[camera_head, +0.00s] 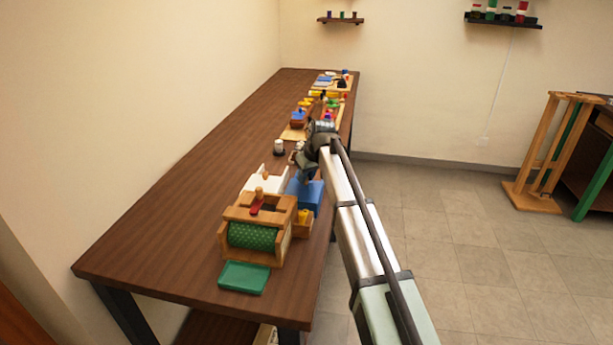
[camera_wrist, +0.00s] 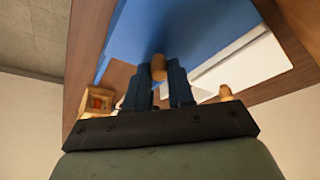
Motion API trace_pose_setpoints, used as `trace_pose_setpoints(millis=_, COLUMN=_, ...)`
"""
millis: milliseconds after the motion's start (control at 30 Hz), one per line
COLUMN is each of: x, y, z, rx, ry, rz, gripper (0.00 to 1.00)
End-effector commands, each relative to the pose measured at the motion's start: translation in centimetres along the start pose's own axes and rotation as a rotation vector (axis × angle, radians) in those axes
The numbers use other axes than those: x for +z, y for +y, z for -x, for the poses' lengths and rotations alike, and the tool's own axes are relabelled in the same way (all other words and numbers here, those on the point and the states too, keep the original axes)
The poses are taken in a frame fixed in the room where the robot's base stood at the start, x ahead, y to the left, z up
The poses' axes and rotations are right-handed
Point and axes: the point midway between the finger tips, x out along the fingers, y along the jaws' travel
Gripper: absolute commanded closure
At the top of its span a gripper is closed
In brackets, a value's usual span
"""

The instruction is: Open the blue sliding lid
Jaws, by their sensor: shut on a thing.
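The blue sliding lid (camera_wrist: 200,25) fills the upper middle of the wrist view. Its small round wooden knob (camera_wrist: 158,66) sits between the fingertips of my gripper (camera_wrist: 158,84), which is shut on it. In the head view the blue surface (camera_head: 309,197) shows at the table's right edge, partly hidden by my gripper (camera_head: 298,168) and arm. A white panel (camera_wrist: 235,65) with its own wooden knob (camera_wrist: 226,92) lies beside the blue lid. How far the lid stands open cannot be told.
A wooden frame with a green roller (camera_head: 252,236) stands in front of the blue surface, with a green tray (camera_head: 243,277) before it. A small white-topped cylinder (camera_head: 279,147) stands behind. Toys crowd the table's far end (camera_head: 325,90). The table's left side (camera_head: 180,210) is clear.

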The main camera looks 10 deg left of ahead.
Motion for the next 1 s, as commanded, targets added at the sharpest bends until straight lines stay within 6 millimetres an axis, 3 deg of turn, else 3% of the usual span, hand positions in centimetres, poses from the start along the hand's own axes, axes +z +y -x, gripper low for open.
trace_pose_setpoints(millis=333, x=-0.7, y=0.6, z=-0.2, rx=0.0, ry=0.0, rz=0.0, gripper=1.0)
trace_pose_setpoints(millis=700, x=-6.2, y=6.5, z=-2.4, rx=0.0, ry=0.001, rz=-0.001, gripper=1.0)
trace_pose_setpoints(millis=1000, x=-6.6, y=7.0, z=-2.6, rx=0.0, ry=0.002, rz=0.0, gripper=1.0)
